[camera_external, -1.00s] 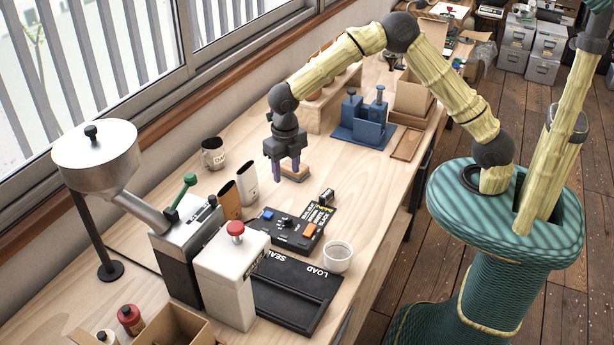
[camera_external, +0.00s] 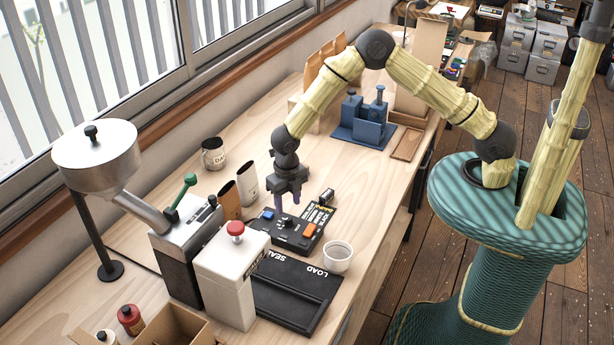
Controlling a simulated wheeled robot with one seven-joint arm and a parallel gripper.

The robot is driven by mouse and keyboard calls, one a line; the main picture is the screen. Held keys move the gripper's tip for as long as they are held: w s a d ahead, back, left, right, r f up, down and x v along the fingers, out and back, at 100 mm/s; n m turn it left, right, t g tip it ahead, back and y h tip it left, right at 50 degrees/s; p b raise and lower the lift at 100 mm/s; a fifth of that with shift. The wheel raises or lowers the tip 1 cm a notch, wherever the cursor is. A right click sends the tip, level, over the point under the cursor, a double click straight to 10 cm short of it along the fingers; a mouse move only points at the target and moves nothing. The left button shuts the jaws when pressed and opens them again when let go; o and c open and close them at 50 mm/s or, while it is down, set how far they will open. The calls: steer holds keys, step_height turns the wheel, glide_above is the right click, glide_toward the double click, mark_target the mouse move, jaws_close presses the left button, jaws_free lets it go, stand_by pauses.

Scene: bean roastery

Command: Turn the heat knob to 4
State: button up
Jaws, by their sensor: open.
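A black control box (camera_external: 283,236) lies on the wooden bench, with a blue button (camera_external: 268,214) at its left and an orange switch (camera_external: 309,230) at its right. A small dark knob (camera_external: 287,222) sits between them on the top face. Its pointer and any scale numbers are too small to read. My gripper (camera_external: 287,204) is open, pointing down just above the far side of the box near the knob. I cannot tell whether a fingertip touches anything. Nothing shows between the fingers.
A black sealer tray (camera_external: 290,292) and a white cup (camera_external: 338,256) stand in front of the box. A white dispenser with a red knob (camera_external: 235,229) and a grinder (camera_external: 180,250) stand left. A blue stand (camera_external: 362,135) is behind.

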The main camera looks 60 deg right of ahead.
mark_target(288, 218)
step_height(288, 218, down, 6)
steer(key=shift+r+p, duration=0.1)
steer(key=shift+p, duration=0.45)
steer(key=c, duration=1)
